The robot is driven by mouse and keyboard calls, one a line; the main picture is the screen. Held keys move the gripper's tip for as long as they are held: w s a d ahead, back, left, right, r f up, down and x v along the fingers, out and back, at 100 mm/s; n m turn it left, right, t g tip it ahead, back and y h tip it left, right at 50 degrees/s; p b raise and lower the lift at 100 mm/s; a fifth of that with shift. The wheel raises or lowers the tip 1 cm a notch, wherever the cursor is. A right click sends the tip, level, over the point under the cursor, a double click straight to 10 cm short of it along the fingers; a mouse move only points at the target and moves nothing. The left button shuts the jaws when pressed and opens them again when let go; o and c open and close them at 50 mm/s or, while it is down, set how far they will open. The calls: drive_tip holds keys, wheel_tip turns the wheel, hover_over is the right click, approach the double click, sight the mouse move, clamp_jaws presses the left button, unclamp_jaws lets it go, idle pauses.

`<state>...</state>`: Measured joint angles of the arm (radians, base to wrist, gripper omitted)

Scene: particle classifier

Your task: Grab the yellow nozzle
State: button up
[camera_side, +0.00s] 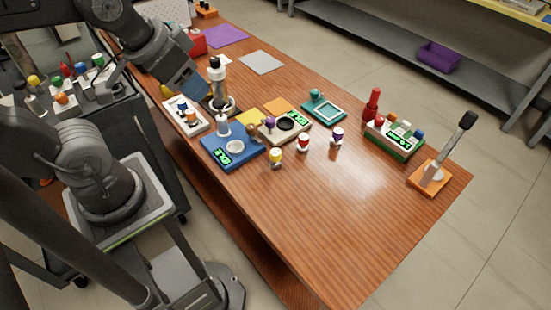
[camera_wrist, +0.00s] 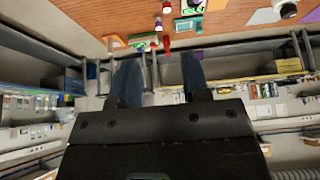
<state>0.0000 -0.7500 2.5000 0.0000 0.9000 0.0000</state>
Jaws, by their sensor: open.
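The small yellow-topped piece with a white lower part, which I take for the yellow nozzle (camera_side: 276,156), stands upright on the wooden table (camera_side: 340,220) in front of the blue device (camera_side: 228,152). I do not make it out in the wrist view. My gripper (camera_side: 203,97) is above the back left part of the table, well apart from the yellow piece. In the wrist view, my gripper's two blue-grey fingers (camera_wrist: 160,75) are spread with nothing between them.
Similar red (camera_side: 303,142) and purple (camera_side: 338,135) pieces stand to the right of the yellow one. A tall microscope-like instrument (camera_side: 216,72) is close to my gripper. A white rack (camera_side: 183,118) sits on the left. The front of the table is clear.

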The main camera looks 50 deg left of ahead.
drive_tip(key=shift+o, duration=0.3)
drive_tip(key=o, duration=0.3)
drive_tip(key=shift+o, duration=0.2)
drive_tip(key=m+g, duration=0.6)
drive_tip(key=m, duration=1.1)
hover_over(276, 152)
wheel_tip(276, 152, down, 20)
drive_tip(key=r, duration=0.1)
drive_tip(key=f, duration=0.9)
drive_tip(key=shift+s+a, duration=0.15)
drive_tip(key=shift+s, duration=0.2)
drive_tip(key=shift+w+f, duration=0.2)
drive_tip(key=shift+f, duration=1.2)
drive_tip(key=shift+w+f, duration=0.15)
drive_tip(key=shift+f, duration=1.25)
